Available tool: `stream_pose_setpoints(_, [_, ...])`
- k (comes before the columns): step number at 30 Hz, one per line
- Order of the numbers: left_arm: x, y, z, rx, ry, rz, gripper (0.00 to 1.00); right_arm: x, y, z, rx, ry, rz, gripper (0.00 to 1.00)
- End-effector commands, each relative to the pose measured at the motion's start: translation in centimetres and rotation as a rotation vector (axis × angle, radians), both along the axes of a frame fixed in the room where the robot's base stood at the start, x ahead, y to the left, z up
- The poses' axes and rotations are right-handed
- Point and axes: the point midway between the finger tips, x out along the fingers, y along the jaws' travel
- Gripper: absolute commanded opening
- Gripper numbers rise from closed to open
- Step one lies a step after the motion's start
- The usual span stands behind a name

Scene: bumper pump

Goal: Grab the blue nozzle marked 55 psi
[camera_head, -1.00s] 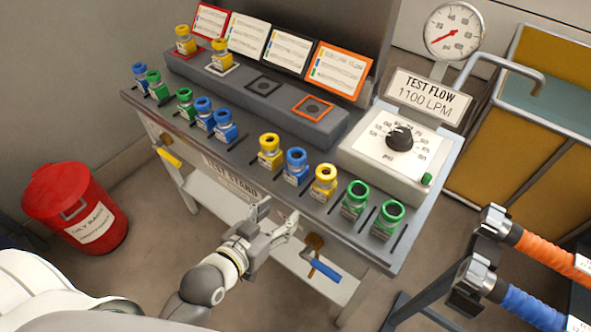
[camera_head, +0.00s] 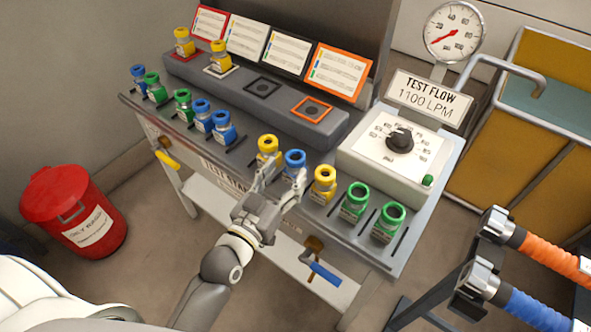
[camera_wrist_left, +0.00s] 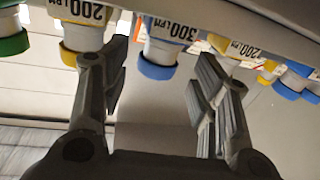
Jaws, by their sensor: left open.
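Several blue nozzles stand in the front row of the test stand. One blue nozzle (camera_head: 294,160) stands between two yellow ones. My left gripper (camera_head: 284,179) is open just in front of it, fingers pointing at it. In the left wrist view, which looks upside down, this blue nozzle (camera_wrist_left: 157,68) shows between the open fingers (camera_wrist_left: 163,75), with a label reading 300 LPM. Other blue nozzles (camera_head: 223,129), (camera_head: 202,113) and (camera_head: 139,77) stand farther left. I cannot read a 55 psi mark on any nozzle. My right gripper is not in view.
Yellow nozzles (camera_head: 268,149) and (camera_head: 324,181) stand close on either side, with green ones (camera_head: 355,200) to the right. A control box (camera_head: 395,150) sits at the stand's right end. A blue-handled valve (camera_head: 322,272) hangs below the front edge. A red bin (camera_head: 72,210) is at left.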

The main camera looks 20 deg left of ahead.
Motion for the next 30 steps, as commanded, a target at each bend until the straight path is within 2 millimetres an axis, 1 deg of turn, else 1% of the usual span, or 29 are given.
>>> stream_pose_setpoints(5, [1.4,-0.2,-0.3,-0.002,-0.003,0.001,0.56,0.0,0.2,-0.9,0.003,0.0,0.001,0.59])
stream_pose_setpoints(9, [3.3,-0.5,-0.5,-0.003,-0.001,0.0,0.56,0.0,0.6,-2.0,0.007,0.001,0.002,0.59])
stream_pose_setpoints(13, [4.6,-0.8,-0.4,-0.001,-0.001,0.0,0.56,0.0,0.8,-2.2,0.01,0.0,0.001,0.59])
stream_pose_setpoints(17, [5.1,-0.9,-0.3,-0.001,0.001,0.0,0.56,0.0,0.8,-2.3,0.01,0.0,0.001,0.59])
stream_pose_setpoints(23, [5.2,-0.9,-0.3,0.0,0.002,0.0,0.56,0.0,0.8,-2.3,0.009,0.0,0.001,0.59])
stream_pose_setpoints(26, [5.2,-0.9,-0.3,0.0,0.002,0.0,0.45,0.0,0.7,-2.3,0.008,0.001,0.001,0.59])
stream_pose_setpoints(30, [5.1,-0.9,-0.3,0.0,0.002,0.0,0.27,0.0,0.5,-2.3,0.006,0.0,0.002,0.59])
